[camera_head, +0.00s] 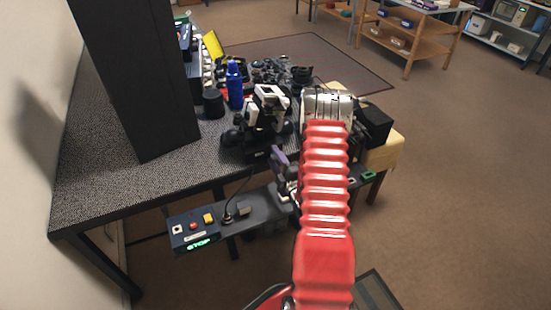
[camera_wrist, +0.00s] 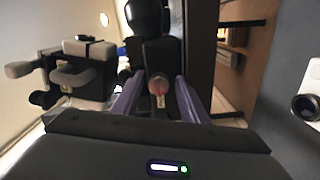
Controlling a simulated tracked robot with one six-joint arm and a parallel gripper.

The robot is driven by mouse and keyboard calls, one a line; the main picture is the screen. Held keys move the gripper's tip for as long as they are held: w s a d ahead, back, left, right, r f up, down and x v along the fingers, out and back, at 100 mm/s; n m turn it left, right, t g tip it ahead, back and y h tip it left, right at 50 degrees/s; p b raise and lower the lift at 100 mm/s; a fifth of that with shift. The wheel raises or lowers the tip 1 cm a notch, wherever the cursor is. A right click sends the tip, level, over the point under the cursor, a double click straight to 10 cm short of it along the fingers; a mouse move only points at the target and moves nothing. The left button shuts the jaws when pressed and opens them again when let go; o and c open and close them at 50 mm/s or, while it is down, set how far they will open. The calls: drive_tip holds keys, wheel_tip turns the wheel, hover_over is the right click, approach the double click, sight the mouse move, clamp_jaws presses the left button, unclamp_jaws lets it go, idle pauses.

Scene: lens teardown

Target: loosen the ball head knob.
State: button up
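In the wrist view, a small round knob (camera_wrist: 158,85) with a reddish-brown face is on the front of a dark block (camera_wrist: 158,53). A black rounded part rises above the block. My gripper (camera_wrist: 160,80) has its two purple fingers apart, one on each side of the knob, with visible gaps. I cannot tell how far the fingertips reach along the knob. In the head view my gripper (camera_head: 281,160) is at the table's front edge, just below a white-and-black device (camera_head: 268,108). The knob cannot be made out there, and my red arm covers part of the area.
The white-and-black device also shows close at left in the wrist view (camera_wrist: 88,55). A blue bottle (camera_head: 234,84), a black cylinder (camera_head: 213,103) and a tall dark panel (camera_head: 135,75) stand on the table (camera_head: 95,195). A control box (camera_head: 193,232) is at the front. Open floor lies right.

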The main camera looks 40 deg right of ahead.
drive_tip(key=v, duration=1.4)
drive_tip(key=shift+w, duration=0.2)
idle(0.3)
drive_tip(key=w+a+r+m+g+y, duration=0.15)
drive_tip(key=w+a+r+g, duration=0.3)
drive_tip(key=r, duration=0.45)
drive_tip(key=w+a+r+m+g, duration=0.3)
drive_tip(key=w+a+r, duration=0.25)
drive_tip(key=r, duration=0.35)
drive_tip(key=s+a+r+m+g+y, duration=0.1)
drive_tip(key=s+a+r+m+g, duration=0.1)
drive_tip(key=s+a+r, duration=0.4)
drive_tip(key=s+a+r+m+g+y, duration=0.2)
drive_tip(key=s+a+r+m, duration=0.3)
drive_tip(key=s+a, duration=1)
drive_tip(key=shift+s+a+r, duration=0.4)
drive_tip(key=shift+a+r, duration=0.4)
drive_tip(key=shift+a, duration=0.25)
